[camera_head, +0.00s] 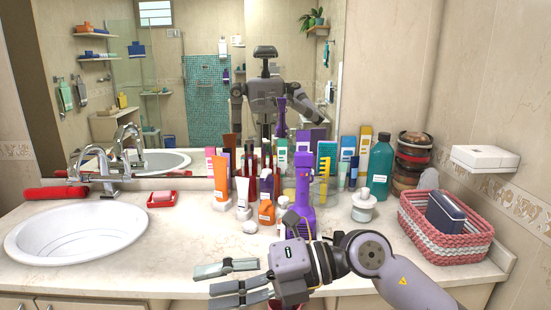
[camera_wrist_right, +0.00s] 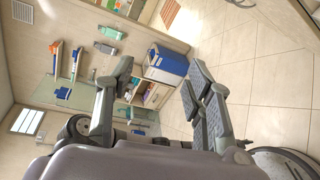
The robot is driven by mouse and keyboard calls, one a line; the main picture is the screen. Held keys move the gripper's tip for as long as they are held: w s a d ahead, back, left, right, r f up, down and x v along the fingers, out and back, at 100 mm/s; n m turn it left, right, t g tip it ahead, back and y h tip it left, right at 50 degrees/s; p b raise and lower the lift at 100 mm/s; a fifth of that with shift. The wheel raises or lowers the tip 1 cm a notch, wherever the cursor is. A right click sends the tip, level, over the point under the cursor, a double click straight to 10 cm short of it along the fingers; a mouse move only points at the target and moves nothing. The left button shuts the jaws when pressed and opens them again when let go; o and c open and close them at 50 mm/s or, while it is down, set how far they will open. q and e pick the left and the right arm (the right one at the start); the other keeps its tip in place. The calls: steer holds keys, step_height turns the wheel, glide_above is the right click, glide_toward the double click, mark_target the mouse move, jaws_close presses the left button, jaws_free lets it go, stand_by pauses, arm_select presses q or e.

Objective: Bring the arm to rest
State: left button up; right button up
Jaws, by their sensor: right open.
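My right gripper (camera_head: 212,281) is in front of the counter's front edge in the head view, low in the middle of the picture. Its arm comes in from the lower right, and its fingers point left. The fingers are spread apart with nothing between them. In the right wrist view the open fingers (camera_wrist_right: 159,76) frame the room behind, with a blue-topped box (camera_wrist_right: 167,64) and shelves far off. My left gripper is out of view; a robot reflection shows in the mirror.
The counter holds a white sink (camera_head: 75,232) at left, and bottles and tubes around a purple dispenser (camera_head: 302,190) in the middle. A pink-and-white basket (camera_head: 445,240) stands at right. A bare counter stretch (camera_head: 185,235) lies right of the sink.

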steer(key=w+d+r+m+t+y, duration=0.2)
steer(key=d+r+m+t+y, duration=0.2)
steer(key=r+m+t+y, duration=0.5)
steer(key=w+d+f+m+t+h, duration=0.4)
steer(key=w+d+m+t+h, duration=0.3)
steer(key=m+t+h, duration=0.55)
steer(key=s+d+f+m+g+h, duration=0.1)
steer(key=d+f+m+g+h, duration=0.1)
steer(key=d+f+m+h, duration=0.7)
steer(key=s+d+f+m+g+h, duration=0.25)
steer(key=d+f+m, duration=0.35)
steer(key=f, duration=0.7)
steer(key=s+d+f+m+g, duration=0.1)
steer(key=s+f+g, duration=0.5)
steer(key=s+f, duration=0.45)
steer(key=s+d+f+g, duration=0.2)
steer(key=s+f+g, duration=0.5)
steer(key=s, duration=0.6)
step_height(320, 180, down, 28)
steer(key=s, duration=0.2)
steer(key=s+d+f+g, duration=0.1)
steer(key=s+d+f, duration=0.1)
steer(key=s+f, duration=1.3)
steer(key=shift+s+d+f+g+h, duration=0.2)
steer(key=shift+s+d+g+h, duration=0.1)
steer(key=shift+s+d+h, duration=0.15)
